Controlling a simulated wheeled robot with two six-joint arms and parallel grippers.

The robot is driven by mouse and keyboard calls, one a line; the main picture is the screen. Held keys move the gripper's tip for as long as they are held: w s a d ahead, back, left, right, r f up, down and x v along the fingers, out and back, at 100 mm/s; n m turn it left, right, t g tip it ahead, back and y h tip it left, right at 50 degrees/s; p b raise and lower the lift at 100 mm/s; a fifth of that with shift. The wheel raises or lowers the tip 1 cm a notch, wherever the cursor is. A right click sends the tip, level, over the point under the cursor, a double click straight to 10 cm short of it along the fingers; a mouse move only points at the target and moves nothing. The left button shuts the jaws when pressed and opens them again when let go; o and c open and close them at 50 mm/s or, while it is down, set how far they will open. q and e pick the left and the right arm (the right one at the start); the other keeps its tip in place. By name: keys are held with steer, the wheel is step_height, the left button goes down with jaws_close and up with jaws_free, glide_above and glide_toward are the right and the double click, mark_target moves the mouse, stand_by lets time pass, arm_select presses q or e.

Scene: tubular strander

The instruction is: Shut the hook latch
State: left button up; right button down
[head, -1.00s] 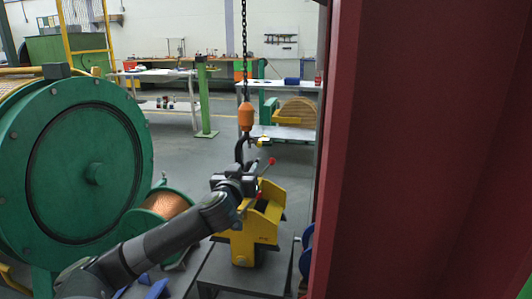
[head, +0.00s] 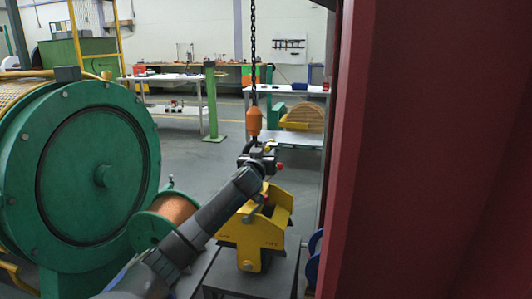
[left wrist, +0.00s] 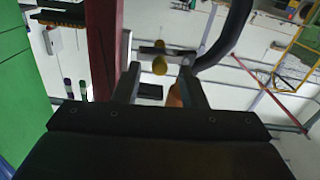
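The crane hook hangs on a chain under an orange block (head: 254,121). Its dark curved body shows at the upper right of the left wrist view (left wrist: 232,38). A short grey bar with a yellow knob (left wrist: 160,65), apparently the latch, sticks out sideways from near the hook. My left gripper (left wrist: 162,88) is open, its two fingers pointing towards the knob, which appears between the tips. I cannot tell whether they touch it. In the head view my left gripper (head: 262,156) is at the hook and hides its lower part and the latch. My right gripper is not in view.
A yellow cradle (head: 252,232) stands on a grey stand below the gripper. A large green reel (head: 85,180) and a copper spool (head: 172,210) are at left. A dark red column (head: 425,150) blocks the right side. Tables stand behind.

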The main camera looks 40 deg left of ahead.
mark_target(271, 145)
arm_select(q)
steer(key=shift+x, duration=1.3)
jaws_close()
